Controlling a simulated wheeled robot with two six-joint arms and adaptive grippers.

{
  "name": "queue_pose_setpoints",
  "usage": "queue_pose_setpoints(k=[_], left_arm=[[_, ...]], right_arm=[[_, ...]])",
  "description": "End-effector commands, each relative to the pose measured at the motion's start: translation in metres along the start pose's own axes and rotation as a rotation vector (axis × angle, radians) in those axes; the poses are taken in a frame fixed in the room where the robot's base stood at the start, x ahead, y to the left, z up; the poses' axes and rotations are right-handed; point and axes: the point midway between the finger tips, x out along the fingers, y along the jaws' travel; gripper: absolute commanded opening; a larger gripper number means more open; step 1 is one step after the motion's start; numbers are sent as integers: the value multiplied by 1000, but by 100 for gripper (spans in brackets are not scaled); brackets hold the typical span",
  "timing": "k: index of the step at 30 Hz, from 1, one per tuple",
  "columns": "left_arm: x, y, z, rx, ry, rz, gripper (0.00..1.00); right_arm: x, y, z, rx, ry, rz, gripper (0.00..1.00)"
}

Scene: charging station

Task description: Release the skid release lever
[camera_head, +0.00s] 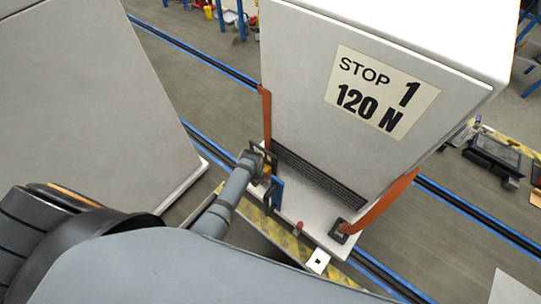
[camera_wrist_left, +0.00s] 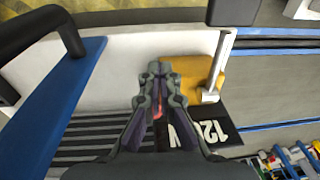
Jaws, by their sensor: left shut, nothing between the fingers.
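My left gripper (camera_head: 264,167) is over the front edge of the white skid base (camera_head: 311,222), at the left of the labelled block. In the left wrist view my left gripper (camera_wrist_left: 158,68) is shut and empty, its fingertips close together. A grey metal lever (camera_wrist_left: 219,62) with a black grip (camera_wrist_left: 232,11) stands at a yellow-orange block (camera_wrist_left: 183,67), just right of the fingertips. I cannot tell whether they touch. A blue bar (camera_wrist_left: 52,98) with a black handle (camera_wrist_left: 38,24) is on the left; the blue part also shows in the head view (camera_head: 277,191).
A large grey block (camera_head: 300,75) carries a "STOP 1 120 N" label (camera_head: 381,91). Orange straps (camera_head: 382,203) run down its sides. A red knob (camera_head: 299,226) sits at the front edge. Another large panel (camera_head: 90,100) stands at left. Blue-edged floor rails (camera_head: 485,222) run past.

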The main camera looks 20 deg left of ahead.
Motion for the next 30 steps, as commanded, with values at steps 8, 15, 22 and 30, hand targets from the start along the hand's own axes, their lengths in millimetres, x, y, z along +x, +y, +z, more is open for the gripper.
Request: queue_pose_setpoints(k=[8,15,22,30], left_arm=[[-95,10,-86,181,-38,35,0],[-95,11,-88,192,-41,37,0],[-89,12,-88,191,-41,37,0],[-53,13,-85,190,-41,37,0]], right_arm=[[-38,7,1,-2,-9,5,40],[-37,7,2,-2,-10,5,40],[-30,6,2,-2,-10,5,40],[11,3,6,-2,-9,5,40]])
